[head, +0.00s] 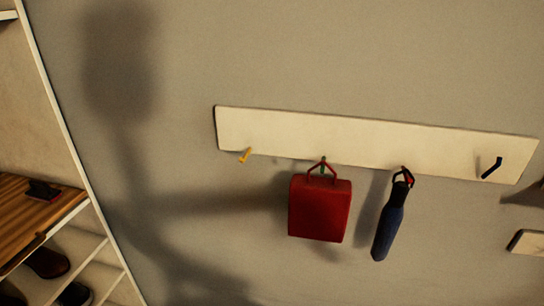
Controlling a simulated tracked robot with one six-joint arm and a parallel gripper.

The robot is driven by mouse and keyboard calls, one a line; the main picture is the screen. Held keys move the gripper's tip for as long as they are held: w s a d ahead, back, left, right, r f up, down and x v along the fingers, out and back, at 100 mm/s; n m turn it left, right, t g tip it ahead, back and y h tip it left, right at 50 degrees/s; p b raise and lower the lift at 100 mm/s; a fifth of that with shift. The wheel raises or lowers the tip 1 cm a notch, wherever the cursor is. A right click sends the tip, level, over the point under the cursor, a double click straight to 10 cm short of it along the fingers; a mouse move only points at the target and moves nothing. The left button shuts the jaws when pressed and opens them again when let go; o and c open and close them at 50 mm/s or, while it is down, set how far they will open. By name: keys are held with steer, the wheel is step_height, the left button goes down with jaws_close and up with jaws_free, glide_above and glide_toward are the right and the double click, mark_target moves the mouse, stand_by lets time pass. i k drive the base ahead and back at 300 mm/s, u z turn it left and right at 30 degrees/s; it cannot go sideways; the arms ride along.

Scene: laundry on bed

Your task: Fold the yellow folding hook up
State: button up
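The yellow folding hook (245,155) is at the lower left part of a cream wall board (270,130). It is small and slants down to the left, with its tip near the board's lower edge. How far it stands out from the board is hard to tell at this size. My gripper is not in view. A dark shadow falls on the wall to the left of the board and below it.
A red bag (320,209) hangs from a green hook (323,165). A dark blue umbrella (388,228) hangs beside it, by a red hook (409,181). A shelf (38,215) with shoes stands at left.

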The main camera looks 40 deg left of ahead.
mark_target(243, 160)
steer(key=z, duration=0.25)
steer(key=k, duration=1.25)
steer(key=u, duration=2.15)
steer(key=i, duration=0.55)
steer(key=u, duration=0.1)
